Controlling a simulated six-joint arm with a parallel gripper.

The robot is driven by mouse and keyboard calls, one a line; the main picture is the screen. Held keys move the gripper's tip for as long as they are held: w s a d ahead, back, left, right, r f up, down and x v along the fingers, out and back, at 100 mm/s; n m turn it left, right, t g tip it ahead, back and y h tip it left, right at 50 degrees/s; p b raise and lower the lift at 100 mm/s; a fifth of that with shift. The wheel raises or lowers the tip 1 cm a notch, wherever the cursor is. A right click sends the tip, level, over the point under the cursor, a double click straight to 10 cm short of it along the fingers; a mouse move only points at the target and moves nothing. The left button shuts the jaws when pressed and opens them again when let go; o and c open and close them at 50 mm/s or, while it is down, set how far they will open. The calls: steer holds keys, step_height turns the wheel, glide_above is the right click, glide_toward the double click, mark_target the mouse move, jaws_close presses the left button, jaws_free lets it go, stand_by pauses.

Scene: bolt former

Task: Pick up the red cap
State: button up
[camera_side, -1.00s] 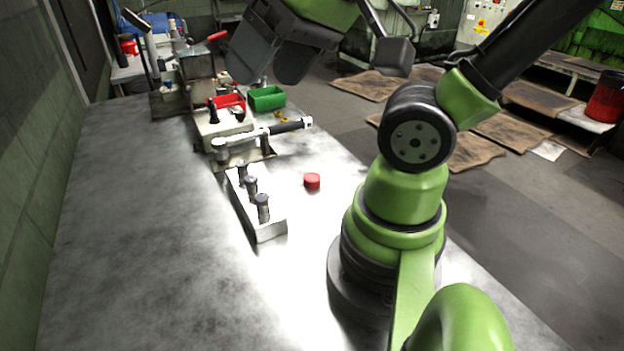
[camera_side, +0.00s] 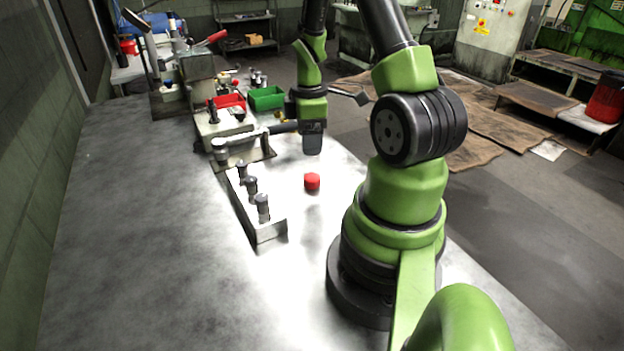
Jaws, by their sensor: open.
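The red cap (camera_side: 312,182) is a small short cylinder. It stands on the shiny metal table (camera_side: 150,240), to the right of a pale block with several dark bolts. My gripper (camera_side: 312,146) points down above and a little behind the cap in the side view, with a visible gap between them. Its dark fingers overlap in this view, so the opening between them is hard to see. It is open and nothing shows between the fingers.
The block with bolts (camera_side: 262,231) stands left of the cap. Behind it is a machine with a long-handled lever (camera_side: 245,138). A red tray (camera_side: 228,101) and a green tray (camera_side: 267,97) sit farther back. The table's left and front areas are clear.

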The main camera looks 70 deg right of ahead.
glide_above(310, 177)
steer(key=f, duration=0.4)
steer(key=shift+w+d+f, duration=0.1)
steer(key=shift+d+f, duration=0.05)
steer(key=shift+d, duration=0.15)
steer(key=shift+a+f, duration=0.2)
steer(key=shift+f, duration=1.15)
steer(key=shift+a+f, duration=0.15)
steer(key=shift+f, duration=1.2)
steer(key=shift+c, duration=0.5)
steer(key=c, duration=0.9)
